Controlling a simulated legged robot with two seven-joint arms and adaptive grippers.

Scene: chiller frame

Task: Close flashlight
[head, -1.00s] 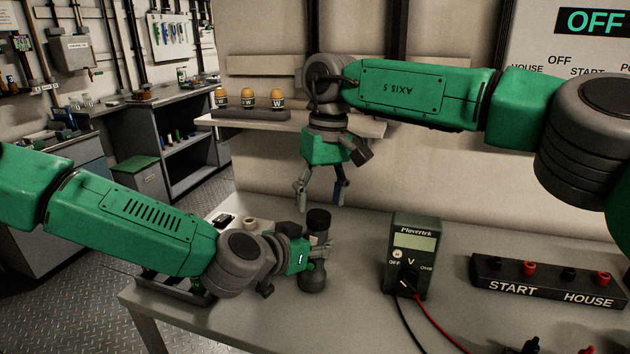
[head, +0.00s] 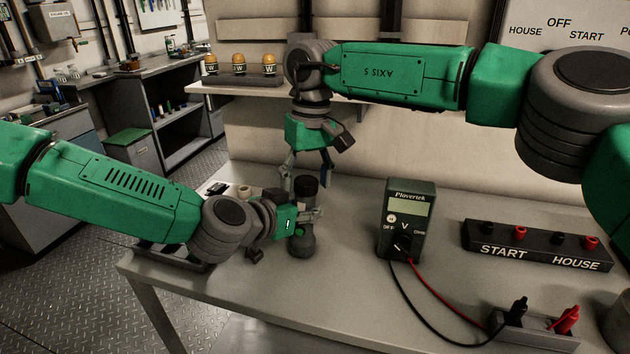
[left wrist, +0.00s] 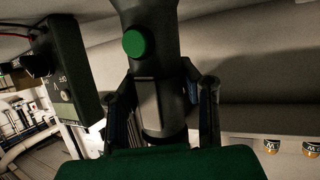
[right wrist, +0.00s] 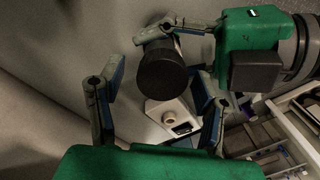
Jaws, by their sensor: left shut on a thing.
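The flashlight (head: 302,243) is dark and stands upright on the bench, with a green button (head: 299,231) on its side and a black top (head: 304,185). My left gripper (head: 307,218) is shut around its body from the left. In the left wrist view the flashlight (left wrist: 160,100) lies between the fingers. My right gripper (head: 308,185) points down at the black top from above, fingers spread. In the right wrist view the round top (right wrist: 162,72) lies between and beyond the open right fingers (right wrist: 158,98). I cannot tell whether the right fingers touch it.
A multimeter (head: 408,222) with red and black leads stands to the right. Behind the leads is a START/HOUSE terminal block (head: 535,247). A small beige cylinder (head: 245,191) is behind left of the flashlight. A shelf (head: 225,92) is at the back.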

